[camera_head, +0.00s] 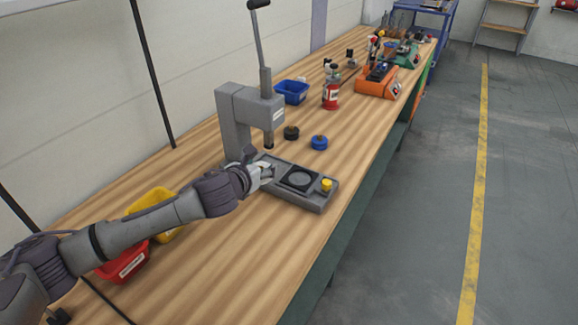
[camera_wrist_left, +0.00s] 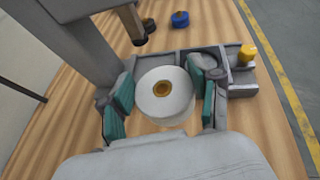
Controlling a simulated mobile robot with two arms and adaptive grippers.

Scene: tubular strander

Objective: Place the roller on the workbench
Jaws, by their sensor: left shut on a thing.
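A white roller (camera_wrist_left: 164,92) with a brass-coloured centre sits between the fingers of my left gripper (camera_wrist_left: 162,96) in the left wrist view. The gripper is shut on it, with green pads at both sides. In the head view my left gripper (camera_head: 262,172) is at the near left end of the grey press base (camera_head: 300,203), where the roller is mostly hidden. I cannot tell whether the roller touches the base. The wooden workbench (camera_head: 215,262) runs away from me, with the press on it. My right gripper is not in view.
The grey press column (camera_head: 235,120) stands close beyond my left gripper. A black knob (camera_head: 291,133) and a blue knob (camera_head: 319,142) lie behind the base. A red bin (camera_head: 124,264) and a yellow bin (camera_head: 152,199) are near my left arm. The near bench surface is clear.

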